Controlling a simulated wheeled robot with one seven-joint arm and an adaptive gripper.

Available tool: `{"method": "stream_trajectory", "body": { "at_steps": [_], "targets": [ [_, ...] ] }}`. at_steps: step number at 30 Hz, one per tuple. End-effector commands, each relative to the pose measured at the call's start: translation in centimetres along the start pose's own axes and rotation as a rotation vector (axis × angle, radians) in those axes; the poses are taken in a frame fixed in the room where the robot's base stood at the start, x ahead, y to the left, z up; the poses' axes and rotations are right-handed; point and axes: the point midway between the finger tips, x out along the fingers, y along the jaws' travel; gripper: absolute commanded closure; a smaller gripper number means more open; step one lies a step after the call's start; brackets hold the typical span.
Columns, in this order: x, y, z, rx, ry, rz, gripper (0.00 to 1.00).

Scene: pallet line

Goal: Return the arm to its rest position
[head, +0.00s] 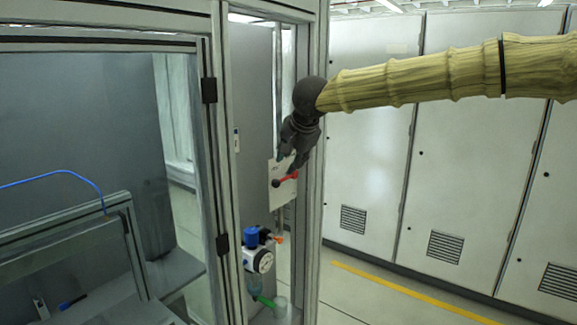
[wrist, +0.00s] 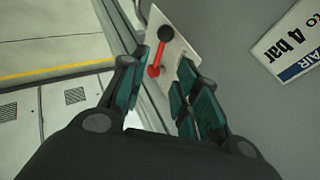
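My gripper (head: 292,160) is at the end of my arm, which reaches in from the right in a beige sleeve in the head view. In the wrist view my gripper (wrist: 155,105) has its teal-padded fingers spread, with nothing between them. Just past the fingertips is a white plate with a lever that has a red arm (wrist: 158,58) and a black knob. In the head view the red lever (head: 286,180) shows just below the fingers. I cannot tell whether a finger touches it.
A framed machine with a glass door (head: 100,130) stands at left. A pressure regulator with a blue knob (head: 251,236) and a gauge sits below the lever. A label (wrist: 291,42) is on the grey panel. Grey cabinets (head: 465,140) line the right, with a yellow floor line (head: 400,290).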

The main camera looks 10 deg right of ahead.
Motion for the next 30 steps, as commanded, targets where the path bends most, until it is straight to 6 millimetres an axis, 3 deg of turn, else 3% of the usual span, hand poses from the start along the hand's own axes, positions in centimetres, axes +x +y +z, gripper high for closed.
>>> {"method": "stream_trajectory", "body": {
  "at_steps": [12, 16, 20, 30],
  "targets": [
    [-0.5, 0.0, 0.0, 0.000, 0.000, 0.001, 0.69],
    [1.0, 1.0, 0.5, -0.009, 0.008, 0.017, 0.69],
    [5.3, 3.8, 2.0, -0.045, 0.036, 0.062, 0.69],
    [19.4, 16.1, 8.2, -0.214, 0.120, 0.198, 0.69]
  ]
}}
